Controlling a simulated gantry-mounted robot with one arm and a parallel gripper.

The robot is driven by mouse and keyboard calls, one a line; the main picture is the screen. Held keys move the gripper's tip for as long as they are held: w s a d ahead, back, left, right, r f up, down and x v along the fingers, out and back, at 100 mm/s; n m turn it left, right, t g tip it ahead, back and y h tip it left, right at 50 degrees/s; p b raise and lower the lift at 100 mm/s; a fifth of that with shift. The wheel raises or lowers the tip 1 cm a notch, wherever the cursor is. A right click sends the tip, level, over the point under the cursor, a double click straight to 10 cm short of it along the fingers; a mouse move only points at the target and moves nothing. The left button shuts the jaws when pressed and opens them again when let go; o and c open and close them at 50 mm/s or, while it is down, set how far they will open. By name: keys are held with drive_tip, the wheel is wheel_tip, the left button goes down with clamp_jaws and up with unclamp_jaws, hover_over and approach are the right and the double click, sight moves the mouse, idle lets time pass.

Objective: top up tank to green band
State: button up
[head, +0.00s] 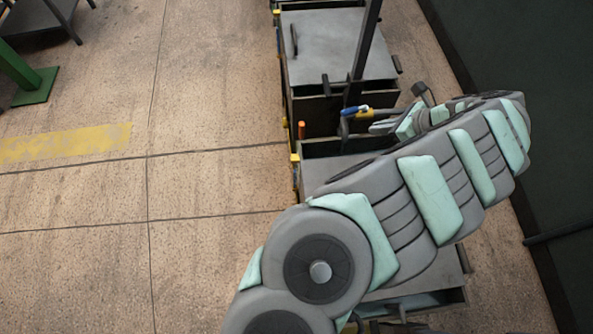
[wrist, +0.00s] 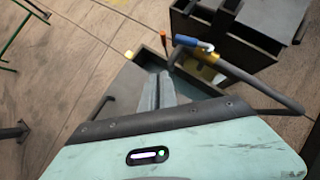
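A dark open-topped tank shows under my arm in the head view, its grey rim (head: 325,148) partly covered. In the wrist view its rim (wrist: 124,76) surrounds a dark teal inside. A grey pipe with a blue, white-banded end (wrist: 195,43) reaches over the tank's far right side; the blue part (head: 354,110) also shows in the head view. My gripper (wrist: 162,78) points at the tank opening, apart from the pipe. Its two grey fingers lie close together with nothing visible between them. I cannot make out a green band or a liquid level.
A lidded dark box (head: 335,45) stands behind the tank, with a dark upright post (head: 366,40) beside it. An orange peg (head: 301,130) and yellow corner piece stand at the tank's left edge.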

drive_tip(key=o, duration=0.6)
drive_tip(key=w+d+n+b, duration=0.1)
drive_tip(key=d, duration=0.1)
drive_tip(key=d+n+g+h, duration=0.1)
drive_tip(key=d, duration=0.2)
drive_tip(key=w+d+r+n+h+b, duration=0.1)
drive_tip(key=d, duration=0.2)
drive_tip(key=shift+w+r+g+b, duration=0.1)
drive_tip(key=shift+w+g+b, duration=0.2)
drive_tip(key=shift+g, duration=0.1)
drive_tip(key=shift+o, duration=0.8)
drive_tip(key=w+n+h+b, duration=0.1)
drive_tip(key=w+r+n+g+h, duration=0.1)
drive_tip(key=w+n, duration=0.1)
drive_tip(key=shift+w+d+b, duration=0.2)
drive_tip(key=shift+b, duration=0.2)
drive_tip(key=n+h+b, duration=0.1)
drive_tip(key=n+b, duration=0.2)
drive_tip(key=n, duration=0.3)
approach(351, 110)
drive_tip(key=x, duration=0.8)
drive_tip(key=shift+w+f, duration=0.15)
drive_tip(key=shift+f, duration=0.25)
drive_tip(key=shift+c, duration=0.4)
clamp_jaws()
